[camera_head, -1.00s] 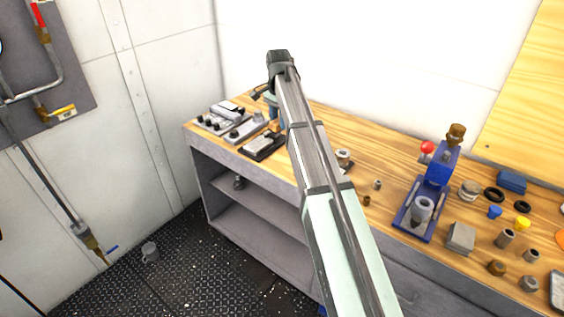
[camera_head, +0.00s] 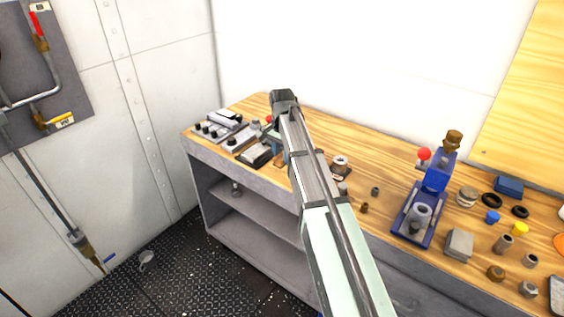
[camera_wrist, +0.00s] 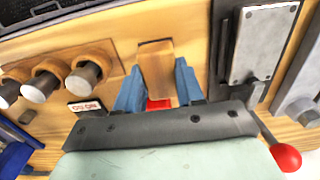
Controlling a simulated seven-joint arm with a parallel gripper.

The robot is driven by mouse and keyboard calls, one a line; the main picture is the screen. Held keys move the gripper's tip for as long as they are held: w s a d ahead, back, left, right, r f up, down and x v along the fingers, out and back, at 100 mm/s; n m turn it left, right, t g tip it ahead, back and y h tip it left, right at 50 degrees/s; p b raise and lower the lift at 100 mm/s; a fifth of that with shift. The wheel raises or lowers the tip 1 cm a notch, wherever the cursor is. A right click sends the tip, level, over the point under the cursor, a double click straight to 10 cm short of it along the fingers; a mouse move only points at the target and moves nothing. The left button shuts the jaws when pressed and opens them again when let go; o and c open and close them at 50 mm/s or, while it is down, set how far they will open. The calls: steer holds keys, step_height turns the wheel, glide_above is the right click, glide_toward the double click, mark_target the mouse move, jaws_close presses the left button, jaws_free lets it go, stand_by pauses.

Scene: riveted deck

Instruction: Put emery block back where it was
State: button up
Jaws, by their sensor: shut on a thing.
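In the wrist view, the emery block, a tan-brown block (camera_wrist: 155,66), is between the two blue fingers of my gripper (camera_wrist: 158,88). My gripper is shut on it. A small red patch shows between the fingers, below the block. In the head view my arm hides most of the gripper. Only bits of a blue finger and of the brown block (camera_head: 280,161) show just left of the arm, low over the bench's left part. I cannot tell whether the block touches the bench.
A dark tray with a grey plate (camera_wrist: 250,45) lies close right of the block in the wrist view. Several metal pegs in brown rings (camera_wrist: 84,76) stand left. A blue press (camera_head: 418,210) and many small parts fill the wooden bench's (camera_head: 330,125) right side.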

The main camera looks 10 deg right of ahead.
mark_target(282, 155)
steer(key=shift+f, duration=1.6)
steer(key=shift+f, duration=0.15)
steer(key=o, duration=1.1)
step_height(282, 155, up, 12)
steer(key=shift+r, duration=0.2)
